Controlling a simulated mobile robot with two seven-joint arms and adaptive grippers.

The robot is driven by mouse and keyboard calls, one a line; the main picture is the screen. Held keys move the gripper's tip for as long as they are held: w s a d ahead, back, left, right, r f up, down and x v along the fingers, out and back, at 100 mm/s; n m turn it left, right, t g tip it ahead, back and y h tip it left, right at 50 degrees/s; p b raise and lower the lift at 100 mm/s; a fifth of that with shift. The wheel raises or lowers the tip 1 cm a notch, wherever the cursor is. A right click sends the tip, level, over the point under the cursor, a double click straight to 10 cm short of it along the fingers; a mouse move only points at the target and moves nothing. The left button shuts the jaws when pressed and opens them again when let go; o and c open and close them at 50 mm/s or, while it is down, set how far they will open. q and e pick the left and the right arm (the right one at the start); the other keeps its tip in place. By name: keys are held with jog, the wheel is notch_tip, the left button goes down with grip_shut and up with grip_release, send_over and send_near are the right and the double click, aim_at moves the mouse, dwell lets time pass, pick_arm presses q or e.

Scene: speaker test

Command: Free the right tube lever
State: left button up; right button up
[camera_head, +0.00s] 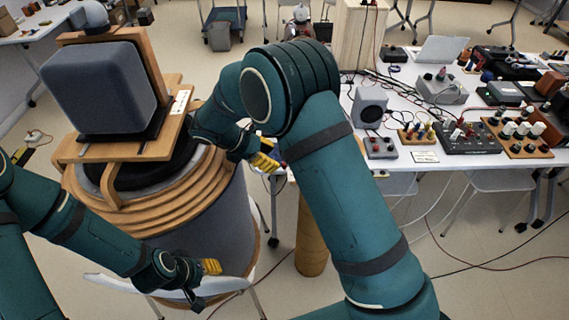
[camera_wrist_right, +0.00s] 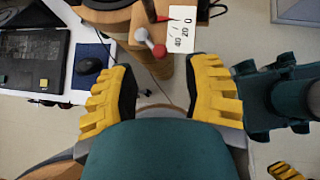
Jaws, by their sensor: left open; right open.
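In the right wrist view, a small lever (camera_wrist_right: 149,41) with a pale knob and a red ball stands beside a white scale card (camera_wrist_right: 181,29) marked 0, 20, 40. It lies beyond the gap between the yellow fingers of my right gripper (camera_wrist_right: 160,80), which is open, empty and apart from it. In the head view my right gripper (camera_head: 264,158) is beside the large ringed drum (camera_head: 215,215), partly hidden by my own arm; I cannot make out the lever there. My left gripper (camera_head: 206,281) is open low in front of the drum, apparently empty.
A grey speaker box (camera_head: 103,86) sits on a wooden stand (camera_head: 125,150) over the drum. A brown cylinder (camera_head: 311,235) stands on the floor to the right. The white table (camera_head: 392,165) at right is crowded with devices and cables.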

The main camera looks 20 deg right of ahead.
jog(key=x, duration=0.6)
grip_shut()
